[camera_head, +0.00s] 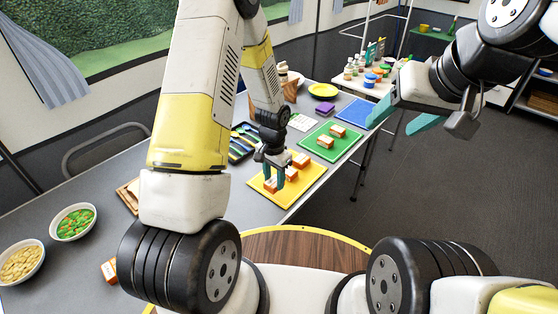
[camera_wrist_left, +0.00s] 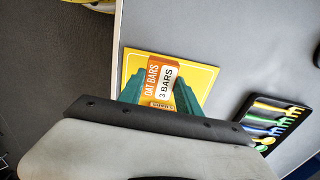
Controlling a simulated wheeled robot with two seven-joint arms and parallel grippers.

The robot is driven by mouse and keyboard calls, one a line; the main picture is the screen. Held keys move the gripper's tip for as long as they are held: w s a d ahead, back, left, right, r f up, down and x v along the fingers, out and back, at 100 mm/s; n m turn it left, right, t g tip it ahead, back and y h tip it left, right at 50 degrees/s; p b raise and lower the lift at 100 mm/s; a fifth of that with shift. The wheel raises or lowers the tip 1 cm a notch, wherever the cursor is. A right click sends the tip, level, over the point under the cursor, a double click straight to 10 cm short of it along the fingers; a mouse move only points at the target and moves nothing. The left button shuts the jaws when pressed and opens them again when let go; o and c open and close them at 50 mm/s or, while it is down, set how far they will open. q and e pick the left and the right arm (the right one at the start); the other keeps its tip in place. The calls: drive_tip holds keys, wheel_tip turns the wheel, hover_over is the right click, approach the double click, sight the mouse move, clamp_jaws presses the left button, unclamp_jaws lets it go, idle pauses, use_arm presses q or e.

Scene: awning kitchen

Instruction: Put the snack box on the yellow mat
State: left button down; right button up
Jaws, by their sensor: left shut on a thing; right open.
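The yellow mat (camera_head: 288,192) lies on the grey table and also shows in the left wrist view (camera_wrist_left: 205,75). My left gripper (camera_head: 274,178) is low over the mat, pointing down. It is shut on an orange and white snack box (camera_wrist_left: 161,78), marked as oat bars, between its teal fingers. Whether this box touches the mat, I cannot tell. Other snack boxes (camera_head: 301,160) are on the mat beside the gripper. My right gripper (camera_head: 404,114) is open and empty, in the air to the right of the table.
A green mat (camera_head: 333,154) with two snack boxes (camera_head: 338,131) lies behind the yellow one. A dark cutlery tray (camera_head: 240,150) is left of the mats. Two bowls (camera_head: 73,222) and another snack box (camera_head: 109,270) stand at the near left. A blue mat (camera_head: 354,112) lies farther back.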

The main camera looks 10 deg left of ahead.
sight(273, 179)
use_arm(q)
drive_tip(key=w, duration=0.3)
drive_tip(key=shift+w+a+f, duration=0.15)
drive_tip(key=shift+w+a, duration=0.05)
drive_tip(key=shift+a, duration=0.2)
drive_tip(key=shift+f, duration=1.75)
drive_tip(key=shift+f, duration=0.1)
drive_tip(key=c, duration=0.8)
unclamp_jaws()
drive_tip(key=shift+c, duration=0.2)
